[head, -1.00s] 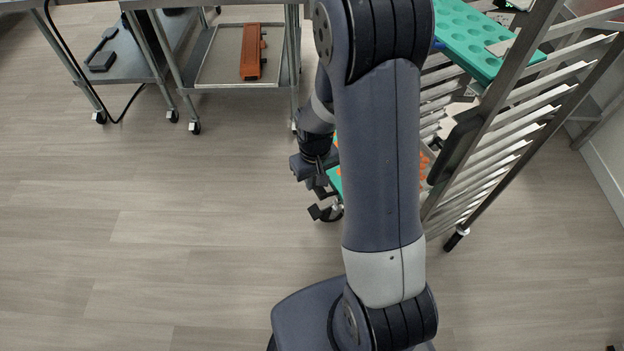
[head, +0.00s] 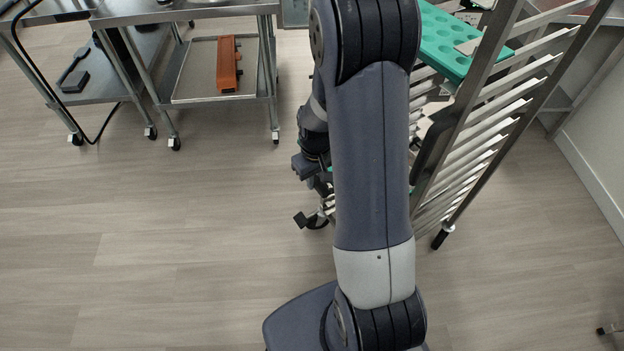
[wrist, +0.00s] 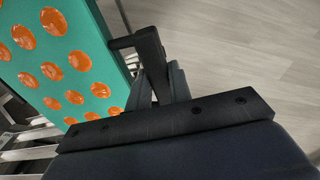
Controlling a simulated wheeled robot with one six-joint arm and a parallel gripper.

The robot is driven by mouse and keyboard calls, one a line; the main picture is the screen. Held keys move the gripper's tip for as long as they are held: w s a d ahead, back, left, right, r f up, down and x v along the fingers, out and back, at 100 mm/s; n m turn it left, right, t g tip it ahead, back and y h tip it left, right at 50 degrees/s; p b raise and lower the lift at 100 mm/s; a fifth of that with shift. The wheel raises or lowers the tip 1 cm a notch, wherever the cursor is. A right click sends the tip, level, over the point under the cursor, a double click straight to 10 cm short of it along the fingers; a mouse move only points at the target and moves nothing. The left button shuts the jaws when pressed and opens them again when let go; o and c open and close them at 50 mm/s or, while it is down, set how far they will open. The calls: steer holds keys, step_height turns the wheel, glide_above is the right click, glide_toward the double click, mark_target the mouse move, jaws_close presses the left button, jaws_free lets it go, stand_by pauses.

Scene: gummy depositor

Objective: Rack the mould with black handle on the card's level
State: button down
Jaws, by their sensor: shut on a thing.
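The held mould (wrist: 85,45) is teal with orange-filled cavities and lies at the left of the wrist view. My gripper (wrist: 165,88) is shut on its black handle (wrist: 150,45). In the head view my arm hides most of my gripper (head: 318,178) and nearly all of the held mould. The rack (head: 480,125) stands just right of my arm, with many slanted rails. I cannot tell whether the held mould touches a rail.
Rack rails (wrist: 30,152) show below the held mould in the wrist view. A steel cart (head: 185,98) holding an orange-brown object (head: 228,65) stands at the back left. The floor (head: 150,230) is clear at left. A wall (head: 595,150) stands at right.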

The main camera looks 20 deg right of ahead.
steer(key=shift+w+d+f, duration=0.1)
steer(key=shift+w+d, duration=0.15)
steer(key=shift+d, duration=1.05)
steer(key=shift+w+d+f, duration=0.1)
steer(key=shift+w+d, duration=0.1)
steer(key=shift+d, duration=1.15)
steer(key=shift+w+d, duration=0.25)
steer(key=shift+d, duration=1.05)
steer(key=shift+f+b, duration=0.2)
steer(key=shift+b, duration=0.3)
steer(key=c, duration=1.2)
jaws_free()
step_height(320, 180, up, 11)
steer(key=shift+a+f, duration=0.1)
steer(key=shift+c, duration=0.2)
